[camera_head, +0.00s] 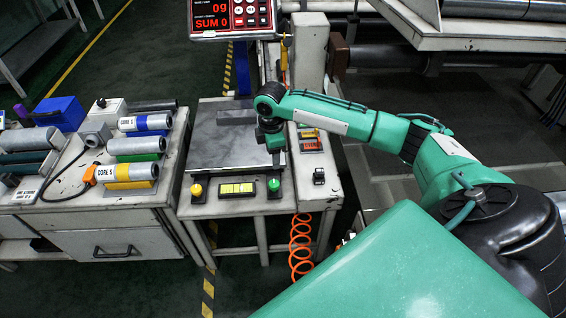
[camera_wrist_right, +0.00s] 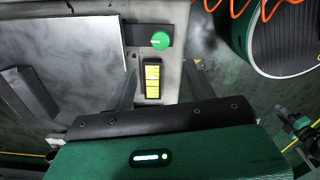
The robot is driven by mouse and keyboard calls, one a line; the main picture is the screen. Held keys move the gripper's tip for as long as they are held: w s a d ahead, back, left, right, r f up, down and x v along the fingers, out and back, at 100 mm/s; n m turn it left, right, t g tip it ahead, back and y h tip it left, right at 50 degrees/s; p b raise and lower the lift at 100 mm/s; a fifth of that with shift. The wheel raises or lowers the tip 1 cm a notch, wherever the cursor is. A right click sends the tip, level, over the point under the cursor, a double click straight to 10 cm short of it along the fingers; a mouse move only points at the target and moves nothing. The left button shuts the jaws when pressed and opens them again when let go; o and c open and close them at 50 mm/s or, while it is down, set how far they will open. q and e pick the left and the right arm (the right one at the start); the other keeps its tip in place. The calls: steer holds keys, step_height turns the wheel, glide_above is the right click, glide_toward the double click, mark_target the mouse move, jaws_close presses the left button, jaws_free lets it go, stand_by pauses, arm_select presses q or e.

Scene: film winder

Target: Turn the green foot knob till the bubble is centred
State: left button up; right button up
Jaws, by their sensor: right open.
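The green foot knob (camera_head: 273,185) is at the front right corner of the scale table; it also shows in the right wrist view (camera_wrist_right: 160,40). The yellow level vial (camera_head: 237,188) lies just left of it in the head view and in the wrist view appears (camera_wrist_right: 152,80) between my fingers. The bubble is too small to make out. My right gripper (camera_head: 274,158) points down over the plate's right edge, just behind the green knob. It is open and empty; its two fingers (camera_wrist_right: 165,68) are apart from the knob. My left gripper is not in view.
A yellow knob (camera_head: 196,190) is at the front left corner. The grey metal plate (camera_head: 215,155) carries a dark block, also in the wrist view (camera_wrist_right: 30,93). A red display (camera_head: 235,15) stands behind. An orange coiled hose (camera_head: 301,245) hangs in front. Labelled cores lie on the left bench.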

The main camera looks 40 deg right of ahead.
mark_target(274, 184)
step_height(274, 184, down, 12)
steer(key=shift+f+b, duration=0.1)
steer(key=shift+b, duration=0.6)
steer(key=shift+f, duration=0.55)
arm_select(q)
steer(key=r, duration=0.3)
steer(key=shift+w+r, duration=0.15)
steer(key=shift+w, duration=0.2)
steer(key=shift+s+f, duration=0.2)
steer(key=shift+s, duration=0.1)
arm_select(e)
steer(key=c, duration=1)
